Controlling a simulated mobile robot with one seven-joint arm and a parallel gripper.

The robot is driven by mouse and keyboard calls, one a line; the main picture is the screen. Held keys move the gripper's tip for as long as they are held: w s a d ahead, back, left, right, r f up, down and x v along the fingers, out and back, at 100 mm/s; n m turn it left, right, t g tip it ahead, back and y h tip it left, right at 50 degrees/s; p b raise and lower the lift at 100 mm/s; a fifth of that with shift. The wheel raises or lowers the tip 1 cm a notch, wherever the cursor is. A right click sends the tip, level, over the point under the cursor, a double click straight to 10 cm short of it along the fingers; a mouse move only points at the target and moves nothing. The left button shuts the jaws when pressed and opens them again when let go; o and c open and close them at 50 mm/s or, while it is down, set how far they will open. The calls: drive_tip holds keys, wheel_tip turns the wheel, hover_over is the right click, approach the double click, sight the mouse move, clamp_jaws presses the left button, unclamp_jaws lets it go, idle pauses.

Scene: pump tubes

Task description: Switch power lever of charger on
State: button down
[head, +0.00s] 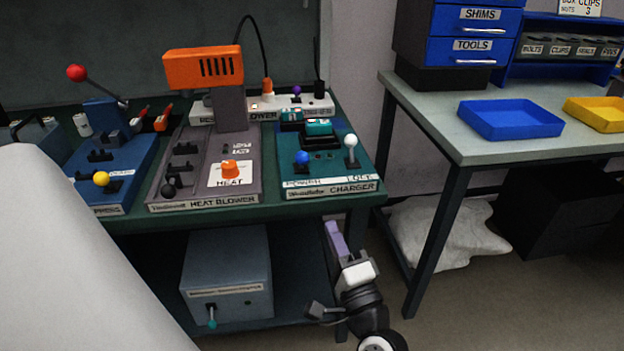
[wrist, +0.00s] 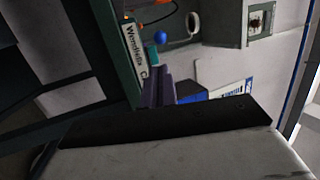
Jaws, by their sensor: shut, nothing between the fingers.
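The charger (head: 345,168) is a teal unit at the right end of the dark green bench. Its lever with a blue ball (head: 302,158) stands behind the POWER label (head: 303,183). A lever with a white ball (head: 350,142) stands behind the LOCK label. My gripper (head: 332,230) is below and in front of the charger, just off the bench's front edge, with its purple fingers shut and empty. In the wrist view the fingers (wrist: 158,88) point towards the charger's front label (wrist: 134,48), and the blue ball (wrist: 160,38) shows beyond them, apart from them.
The heat blower (head: 205,170) stands left of the charger, beside a blue unit (head: 110,170) with red and yellow ball levers. A power strip (head: 262,106) lies behind. A grey box (head: 228,270) is under the bench. A second table (head: 450,135) stands right, past a gap.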

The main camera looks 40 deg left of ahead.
sight(305, 163)
drive_tip(key=p+x, duration=0.2)
drive_tip(key=x, duration=0.4)
drive_tip(key=p+x, duration=0.3)
drive_tip(key=x, duration=0.4)
drive_tip(key=shift+r, duration=0.25)
drive_tip(key=shift+w+a, duration=0.2)
drive_tip(key=shift+a, duration=0.15)
drive_tip(key=shift+r+p, duration=0.2)
drive_tip(key=shift+p, duration=0.15)
